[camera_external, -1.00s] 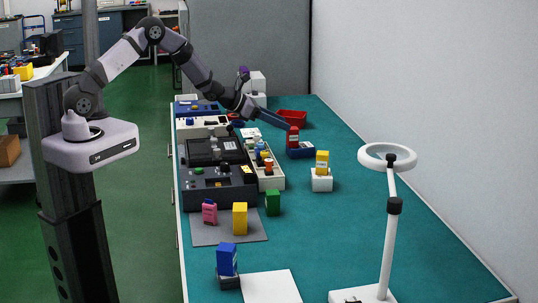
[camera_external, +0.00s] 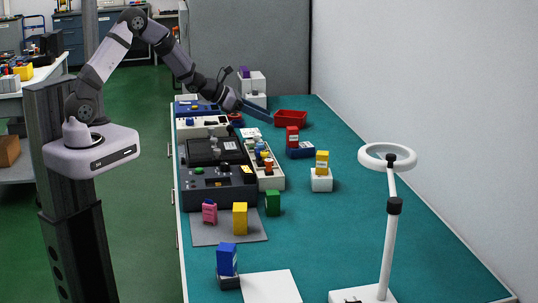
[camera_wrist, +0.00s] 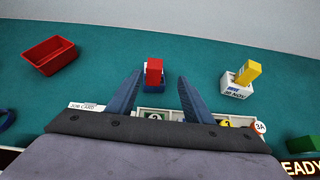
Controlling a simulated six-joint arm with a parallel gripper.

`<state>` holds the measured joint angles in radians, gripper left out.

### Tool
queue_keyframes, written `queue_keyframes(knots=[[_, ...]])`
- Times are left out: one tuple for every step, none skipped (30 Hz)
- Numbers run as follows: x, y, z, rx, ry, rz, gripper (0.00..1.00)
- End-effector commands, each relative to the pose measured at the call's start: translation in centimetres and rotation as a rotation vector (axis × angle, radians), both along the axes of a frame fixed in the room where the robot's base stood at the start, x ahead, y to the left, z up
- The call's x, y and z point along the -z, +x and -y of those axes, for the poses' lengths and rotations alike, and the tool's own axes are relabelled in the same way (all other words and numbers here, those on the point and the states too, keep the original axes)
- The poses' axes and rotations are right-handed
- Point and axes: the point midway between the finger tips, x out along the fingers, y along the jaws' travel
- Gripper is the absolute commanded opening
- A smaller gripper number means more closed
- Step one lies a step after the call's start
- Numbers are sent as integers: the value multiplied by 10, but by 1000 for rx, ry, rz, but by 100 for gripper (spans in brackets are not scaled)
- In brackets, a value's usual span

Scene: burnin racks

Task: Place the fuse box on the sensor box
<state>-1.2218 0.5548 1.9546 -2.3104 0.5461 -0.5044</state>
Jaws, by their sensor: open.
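A red upright block (camera_external: 292,136), likely the fuse box, stands on a low dark-blue box (camera_external: 300,153), likely the sensor box; no label is readable enough to confirm either name. In the wrist view the red block (camera_wrist: 154,70) rests on the blue box (camera_wrist: 153,87), toward its left side. My gripper (camera_external: 268,119) is back and to the left of the pair, apart from both. In the wrist view its two blue fingers (camera_wrist: 160,77) are spread and empty, with the pair showing between and beyond them.
A red bin (camera_external: 291,118) stands behind the pair. A yellow block (camera_external: 322,161) on a white box (camera_external: 321,181) is in front and right. Dark equipment (camera_external: 217,182) and a component tray line the left side.

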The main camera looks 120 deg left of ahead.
Motion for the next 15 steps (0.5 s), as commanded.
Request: queue_keyframes(knots=[[-2, 9, 9, 38, 10, -13, 46], [-2, 16, 15, 67, 19, -25, 46], [-3, 27, 27, 120, 33, -46, 46], [-4, 36, 38, 165, 47, -63, 46], [-5, 47, 51, 221, 64, -84, 46], [-5, 62, 71, 305, 90, -117, 46], [-6, 73, 89, 376, 114, -142, 46], [-6, 85, 109, 453, 140, -170, 46], [-7, 100, 138, 569, 181, -209, 46], [-6, 109, 163, 661, 213, -239, 46], [-6, 118, 188, 757, 251, -270, 46], [-5, 126, 222, 887, 302, -312, 46], [-3, 130, 248, 986, 344, -341, 46], [-1, 133, 273, 1085, 385, -369, 46], [1, 133, 306, 1217, 444, -406, 46]])
